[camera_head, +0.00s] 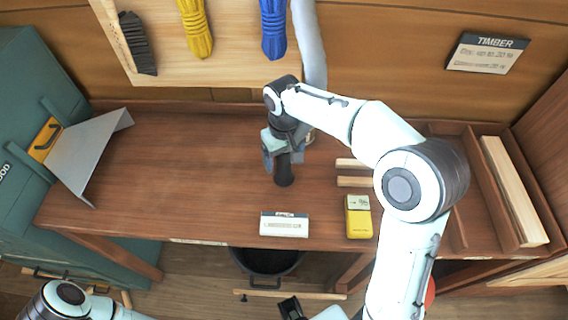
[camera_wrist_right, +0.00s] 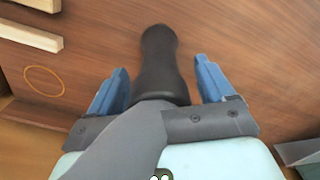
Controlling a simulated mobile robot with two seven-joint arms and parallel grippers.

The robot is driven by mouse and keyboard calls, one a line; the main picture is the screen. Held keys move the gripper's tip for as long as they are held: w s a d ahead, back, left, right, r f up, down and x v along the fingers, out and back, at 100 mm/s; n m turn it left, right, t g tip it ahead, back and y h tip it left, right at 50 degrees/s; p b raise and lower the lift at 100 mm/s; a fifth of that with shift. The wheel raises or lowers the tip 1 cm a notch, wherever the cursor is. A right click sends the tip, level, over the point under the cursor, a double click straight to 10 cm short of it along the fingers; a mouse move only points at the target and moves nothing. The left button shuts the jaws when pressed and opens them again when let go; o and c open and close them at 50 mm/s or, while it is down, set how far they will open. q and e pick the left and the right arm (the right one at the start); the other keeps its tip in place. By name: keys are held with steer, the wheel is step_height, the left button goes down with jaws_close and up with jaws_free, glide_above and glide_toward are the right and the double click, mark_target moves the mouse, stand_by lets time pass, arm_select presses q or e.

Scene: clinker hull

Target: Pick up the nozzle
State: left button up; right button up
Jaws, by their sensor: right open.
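The nozzle (camera_head: 284,174) is a black, tapered piece over the brown workbench, below my right gripper (camera_head: 282,158) in the head view. In the right wrist view the nozzle (camera_wrist_right: 160,60) lies between the two blue fingers of my right gripper (camera_wrist_right: 161,72), with a gap on each side. The gripper is open and the fingers do not appear to touch it. A grey shape near the palm covers the nozzle's near end.
A yellow device (camera_head: 358,217) and a white label sign (camera_head: 284,225) stand near the bench's front edge (camera_head: 200,238). Timber strips (camera_head: 515,190) lie in a rack at right. A grey angled sheet (camera_head: 85,155) stands at left. The left bench middle is clear.

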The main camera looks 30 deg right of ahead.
steer(key=c, duration=1.2)
steer(key=shift+c, duration=0.2)
